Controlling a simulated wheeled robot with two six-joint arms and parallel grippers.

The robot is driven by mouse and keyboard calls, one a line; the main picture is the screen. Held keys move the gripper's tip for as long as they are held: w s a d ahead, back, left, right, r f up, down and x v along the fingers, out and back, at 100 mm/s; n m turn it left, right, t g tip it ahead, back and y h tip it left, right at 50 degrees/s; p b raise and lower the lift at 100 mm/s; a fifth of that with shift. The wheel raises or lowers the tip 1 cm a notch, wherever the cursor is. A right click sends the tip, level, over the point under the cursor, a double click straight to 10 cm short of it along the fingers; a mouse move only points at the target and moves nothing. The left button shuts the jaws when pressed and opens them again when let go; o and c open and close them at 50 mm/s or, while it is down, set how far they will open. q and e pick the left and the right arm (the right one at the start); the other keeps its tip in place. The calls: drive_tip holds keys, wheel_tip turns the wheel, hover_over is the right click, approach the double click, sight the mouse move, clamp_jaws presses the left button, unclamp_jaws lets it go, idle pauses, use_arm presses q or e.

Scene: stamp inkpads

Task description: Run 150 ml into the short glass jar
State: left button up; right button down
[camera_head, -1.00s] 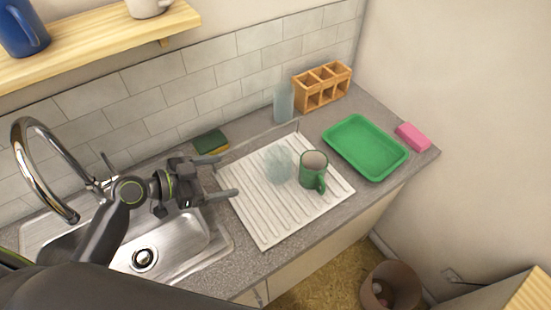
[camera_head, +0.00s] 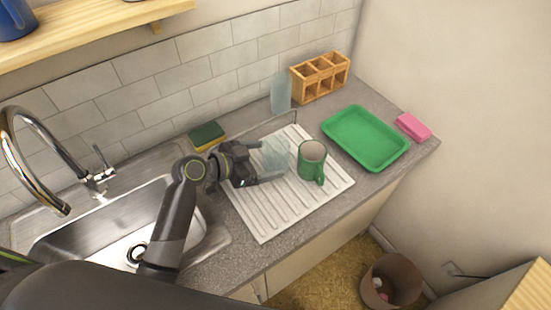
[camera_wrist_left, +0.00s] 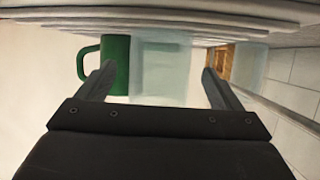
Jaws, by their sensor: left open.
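The short glass jar (camera_head: 277,152), clear and pale, stands on the white draining board (camera_head: 265,222), left of the green mug (camera_head: 312,160). My left gripper (camera_head: 271,163) is open beside the jar, its fingers pointing at it. In the left wrist view, the jar (camera_wrist_left: 165,70) shows between the two open fingertips, and it is not clear how far in it sits. The chrome tap (camera_head: 38,150) arches over the steel sink (camera_head: 75,225) at left. No water shows under its spout. My right gripper is not in view.
A tall clear glass (camera_head: 281,92) stands behind the board, near a wooden compartment box (camera_head: 320,77). A green tray (camera_head: 365,138) and a pink block (camera_head: 413,127) lie at right. A green-and-yellow sponge (camera_head: 207,136) lies behind my gripper. A bin (camera_head: 391,280) stands on the floor.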

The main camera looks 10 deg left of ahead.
use_arm(q)
drive_tip(key=x, duration=0.2)
drive_tip(key=shift+w+d+f, duration=0.2)
drive_tip(key=shift+w+d, duration=0.05)
drive_tip(key=shift+a, duration=0.1)
drive_tip(key=shift+c, duration=1)
drive_tip(key=c, duration=1.1)
wheel_tip(320, 180, up, 10)
drive_tip(key=shift+r+b, duration=0.1)
drive_tip(key=shift+b, duration=0.5)
